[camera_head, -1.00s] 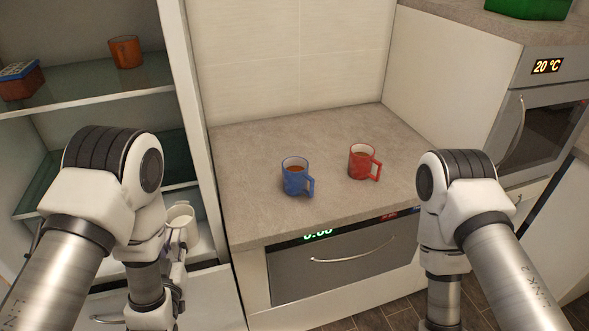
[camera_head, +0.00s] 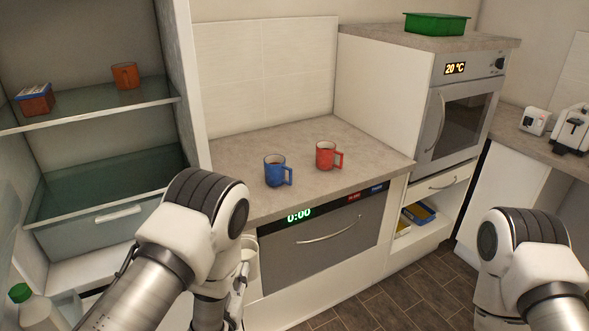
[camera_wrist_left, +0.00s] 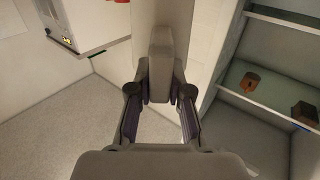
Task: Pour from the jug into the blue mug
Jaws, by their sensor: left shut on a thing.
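The blue mug (camera_head: 274,172) stands upright on the grey counter, handle to the right, with something dark inside. The red mug (camera_head: 326,156) stands behind it to the right. A pale jug (camera_head: 251,262) shows only in part behind my left arm, below and in front of the counter edge. My left gripper (camera_wrist_left: 161,98) is shut on a grey upright part, seemingly the jug's handle (camera_wrist_left: 161,50); in the head view my wrist mostly hides the gripper. The jug is apart from the blue mug. My right arm shows at lower right, its gripper out of view.
Open shelves at left hold an orange mug (camera_head: 125,75) and a small box (camera_head: 35,99). The oven (camera_head: 465,115) stands to the right, a green container (camera_head: 436,23) on top. The counter (camera_head: 235,158) is clear around the mugs. A green-capped bottle (camera_head: 35,305) is at lower left.

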